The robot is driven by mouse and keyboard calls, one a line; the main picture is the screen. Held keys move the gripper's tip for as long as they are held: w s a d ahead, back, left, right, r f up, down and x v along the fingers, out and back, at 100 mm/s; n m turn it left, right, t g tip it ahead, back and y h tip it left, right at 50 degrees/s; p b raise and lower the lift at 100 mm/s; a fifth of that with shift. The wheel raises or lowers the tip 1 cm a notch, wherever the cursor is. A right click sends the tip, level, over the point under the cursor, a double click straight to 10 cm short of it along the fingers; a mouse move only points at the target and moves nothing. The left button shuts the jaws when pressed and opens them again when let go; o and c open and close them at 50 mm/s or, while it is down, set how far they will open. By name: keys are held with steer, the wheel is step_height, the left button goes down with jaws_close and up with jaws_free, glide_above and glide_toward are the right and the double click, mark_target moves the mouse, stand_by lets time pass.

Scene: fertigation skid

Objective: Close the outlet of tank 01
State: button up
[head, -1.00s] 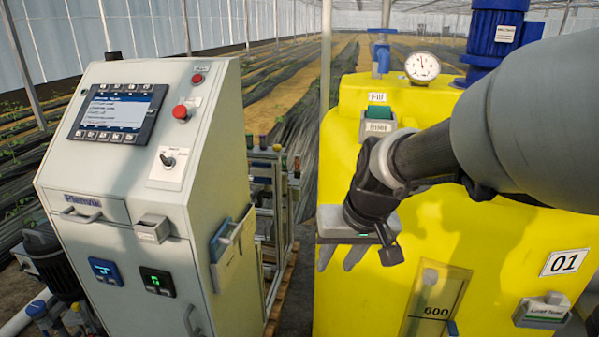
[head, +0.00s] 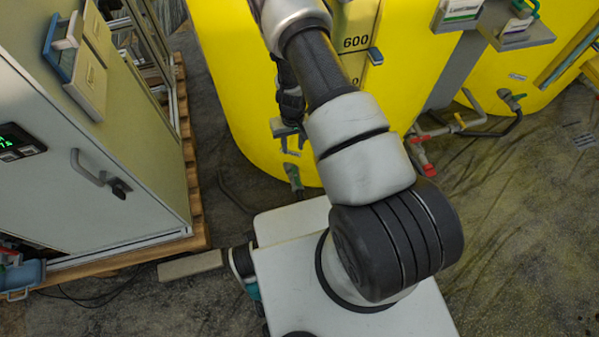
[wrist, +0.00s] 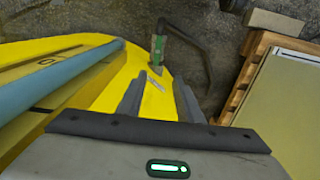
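Tank 01 (head: 235,70) is the yellow tank with the 600 scale; its number plate is out of the head view now. Its outlet (head: 293,178) is a small grey-green fitting low on the tank front, near the floor. In the wrist view the outlet (wrist: 158,48) shows a green part and a dark hose, ahead of my fingers. I cannot tell how its handle is turned. My gripper (head: 293,146) points down in front of the tank, above the outlet. In the wrist view my gripper (wrist: 160,95) has its fingers apart with nothing between them.
A grey control cabinet (head: 110,190) on a wooden pallet (head: 197,215) stands at the left. A red-handled valve (head: 429,170) sits on pipework between.

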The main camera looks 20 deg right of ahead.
mark_target(296, 175)
steer(key=f+b, duration=0.1)
steer(key=f, duration=0.5)
steer(key=f+b, duration=0.2)
steer(key=f, duration=0.5)
steer(key=f+b, duration=0.2)
steer(key=f, duration=0.4)
steer(key=shift+s+d+f, duration=0.2)
steer(key=shift+s+d, duration=0.1)
steer(key=shift+s, duration=0.05)
jaws_close()
